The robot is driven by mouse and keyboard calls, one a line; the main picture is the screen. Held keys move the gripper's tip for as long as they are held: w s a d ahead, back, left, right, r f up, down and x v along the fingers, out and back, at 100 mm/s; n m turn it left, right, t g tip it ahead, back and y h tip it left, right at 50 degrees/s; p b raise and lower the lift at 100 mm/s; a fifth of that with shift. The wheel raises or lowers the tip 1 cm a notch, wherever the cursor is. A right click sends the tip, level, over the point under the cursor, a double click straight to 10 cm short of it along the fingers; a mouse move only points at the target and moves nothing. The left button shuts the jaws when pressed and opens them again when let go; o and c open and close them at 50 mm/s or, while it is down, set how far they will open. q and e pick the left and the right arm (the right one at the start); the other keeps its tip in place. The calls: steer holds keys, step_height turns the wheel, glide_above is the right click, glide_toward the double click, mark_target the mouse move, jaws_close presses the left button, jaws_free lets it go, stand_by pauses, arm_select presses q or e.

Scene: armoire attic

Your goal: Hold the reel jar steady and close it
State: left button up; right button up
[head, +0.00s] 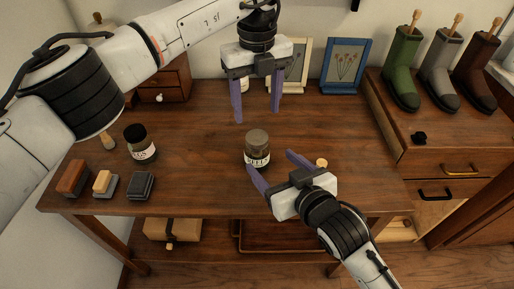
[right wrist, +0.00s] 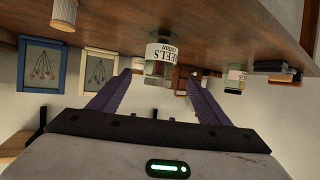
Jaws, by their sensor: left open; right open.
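The reel jar (head: 257,152) stands upright on the wooden table, with a brownish top and a pale label. In the right wrist view, which is upside down, its label (right wrist: 162,53) reads REELS. My left gripper (head: 257,116) is open, fingers pointing down, above and behind the jar, apart from it. My right gripper (head: 270,160) is open and low at the jar's front right, its fingertips near the jar's sides; I cannot tell whether they touch. A small round wooden piece (head: 321,162) lies right of the jar, partly hidden behind my right gripper.
A dark-lidded jar (head: 140,146) stands at the left. Several brushes or blocks (head: 104,183) lie at the front left. Two picture frames (head: 345,67) stand at the back, a small drawer chest (head: 172,82) back left. Boots (head: 405,70) stand on a cabinet at right.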

mark_target(261, 153)
steer(key=shift+x, duration=5.15)
steer(key=shift+d+f, duration=0.1)
jaws_close()
arm_select(q)
steer(key=shift+f, duration=0.1)
steer(key=shift+f, duration=4)
